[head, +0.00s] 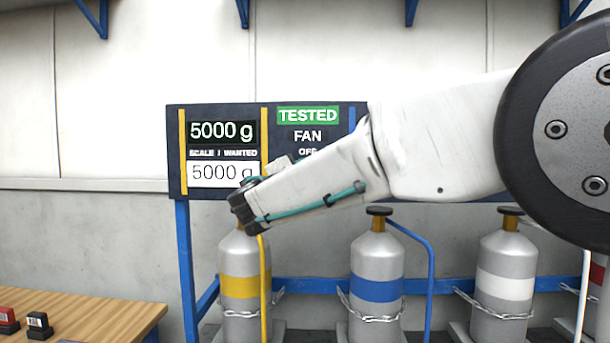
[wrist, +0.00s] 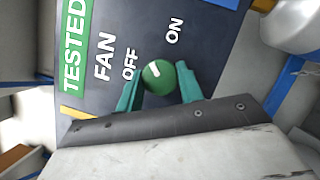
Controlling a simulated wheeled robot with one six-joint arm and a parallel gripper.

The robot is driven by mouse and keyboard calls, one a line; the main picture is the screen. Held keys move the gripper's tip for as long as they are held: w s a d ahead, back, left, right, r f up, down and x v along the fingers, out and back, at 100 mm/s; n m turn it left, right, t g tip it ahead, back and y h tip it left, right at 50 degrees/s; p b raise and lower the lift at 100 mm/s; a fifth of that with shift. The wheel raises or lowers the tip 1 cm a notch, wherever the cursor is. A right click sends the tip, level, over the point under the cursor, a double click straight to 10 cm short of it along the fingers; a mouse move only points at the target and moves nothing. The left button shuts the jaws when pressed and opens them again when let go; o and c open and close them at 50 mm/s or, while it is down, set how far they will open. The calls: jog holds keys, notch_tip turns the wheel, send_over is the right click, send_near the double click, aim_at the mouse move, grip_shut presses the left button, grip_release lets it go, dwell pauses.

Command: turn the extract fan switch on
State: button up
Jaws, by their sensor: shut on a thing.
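The fan switch is a round green knob (wrist: 172,80) on the dark panel, with a white mark pointing up-left, toward the OFF label (wrist: 130,65). The ON label (wrist: 174,30) is above and slightly right of it. My gripper (wrist: 160,72) is shut on the knob, with one teal finger on each side. In the head view the dark panel (head: 178,112) shows FAN OFF under a green TESTED sign (head: 308,115). My arm hides the knob and the gripper's fingers there.
The panel's scale display (head: 222,132) reads 5000 g, and the wanted value below it also reads 5000 g. Several grey cylinders (head: 376,265) with coloured bands stand chained along a blue rail below. A wooden table (head: 100,315) with small dark blocks is at lower left.

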jog(key=shift+r+m+g, duration=0.1)
jog(key=shift+m+g, duration=0.65)
jog(key=shift+m, duration=1.3)
jog(key=shift+m+g, duration=0.75)
jog(key=shift+m, duration=1.3)
jog(key=shift+y, duration=0.3)
jog(key=o, duration=1)
jog(key=v, duration=0.7)
jog(key=shift+s+a+r, duration=0.15)
jog(key=shift+s, duration=0.2)
